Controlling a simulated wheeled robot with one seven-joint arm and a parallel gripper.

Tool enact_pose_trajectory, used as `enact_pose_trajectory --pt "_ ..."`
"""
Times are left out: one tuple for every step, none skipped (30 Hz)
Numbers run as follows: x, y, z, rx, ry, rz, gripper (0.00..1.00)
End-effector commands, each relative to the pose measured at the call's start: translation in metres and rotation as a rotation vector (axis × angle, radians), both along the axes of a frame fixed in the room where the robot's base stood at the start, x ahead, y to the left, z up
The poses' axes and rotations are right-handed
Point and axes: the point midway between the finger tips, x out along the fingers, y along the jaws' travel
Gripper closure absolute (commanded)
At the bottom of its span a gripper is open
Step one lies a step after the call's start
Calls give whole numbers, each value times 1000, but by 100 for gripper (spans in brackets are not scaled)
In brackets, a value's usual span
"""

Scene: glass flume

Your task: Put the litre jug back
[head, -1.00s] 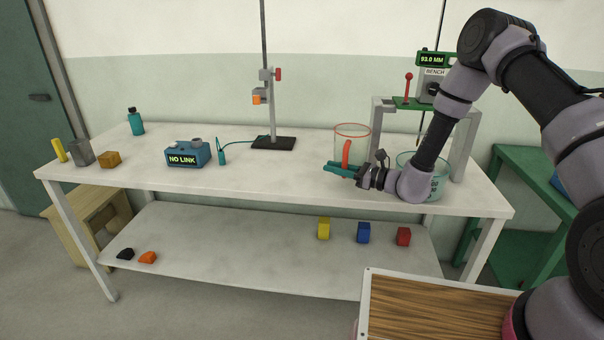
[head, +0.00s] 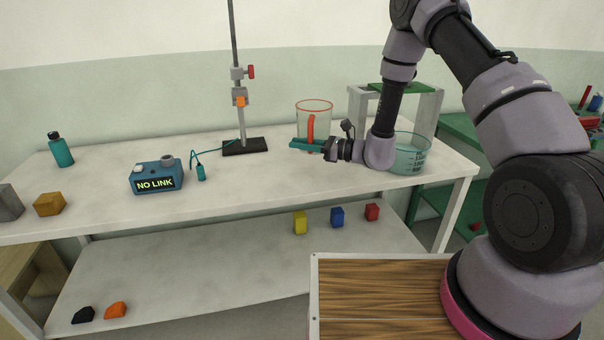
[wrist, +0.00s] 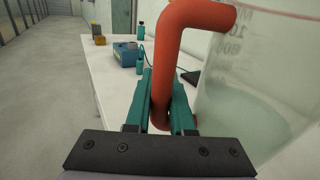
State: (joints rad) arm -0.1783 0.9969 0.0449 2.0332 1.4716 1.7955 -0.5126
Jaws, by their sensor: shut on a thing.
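The litre jug (head: 318,112) is a clear vessel with a red rim and a red handle, standing upright at the right part of the white bench. My gripper (head: 305,145) is shut on its handle (head: 311,128). In the wrist view the red handle (wrist: 172,70) runs down between the teal fingers (wrist: 165,105), and the clear marked wall of the jug (wrist: 255,95) is on the right. I cannot tell whether the jug's base touches the bench.
A glass bowl (head: 411,158) with teal markings stands behind my wrist, before a grey frame (head: 427,112). A clamp stand (head: 244,147) and a blue NO LINK box (head: 156,178) are to the left. Coloured blocks (head: 337,217) lie on the lower shelf. The bench's front middle is clear.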

Motion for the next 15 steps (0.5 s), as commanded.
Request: enact_pose_trajectory --pt "0 -1 -10 -1 5 -1 100" --pt "0 -1 -15 -1 5 -1 100" --pt "0 -1 -23 -1 5 -1 100" --pt "0 0 -29 -1 4 0 100" --pt "0 0 -34 -1 4 0 100" --pt "0 0 -39 0 4 0 100" --pt "0 0 -43 0 3 -1 100" --pt "0 0 -46 0 3 0 100" --pt "0 0 -49 1 2 0 100" --pt "0 0 -51 0 1 0 100" --pt "0 0 -52 0 1 0 100" --pt "0 0 -55 0 1 0 100" --pt "0 0 -57 0 2 1 100" --pt "0 0 -60 0 2 1 100" --pt "0 0 -65 0 3 1 100"
